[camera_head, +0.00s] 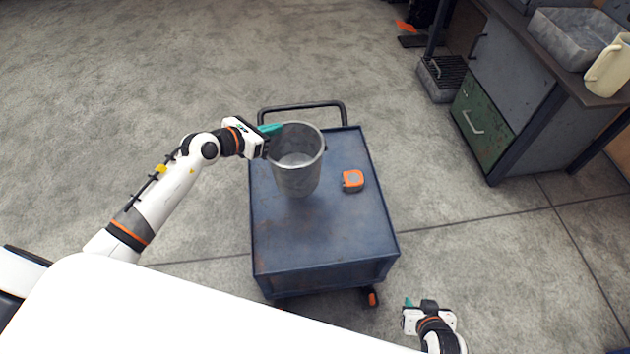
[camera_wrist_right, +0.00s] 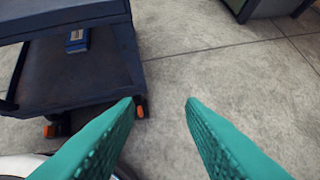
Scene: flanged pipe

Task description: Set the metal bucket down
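The metal bucket (camera_head: 297,172) is grey, open at the top and upright in the head view, over the far left part of the blue cart (camera_head: 318,235). I cannot tell whether its base touches the cart top. My left gripper (camera_head: 270,134) is at the bucket's upper left rim, with a teal finger at the rim. It looks shut on the rim, though the bucket hides part of the fingers. My right gripper (camera_head: 422,304) is low beside the cart's front right corner. In the right wrist view its two teal fingers (camera_wrist_right: 160,105) are wide apart with nothing between them.
An orange tape measure (camera_head: 352,180) lies on the cart top, right of the bucket. The cart's front top is clear. A workbench (camera_head: 510,95) with a grey tray (camera_head: 572,38) and a cream jug (camera_head: 608,68) stands at right. A small blue box (camera_wrist_right: 76,40) sits on the cart's lower shelf.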

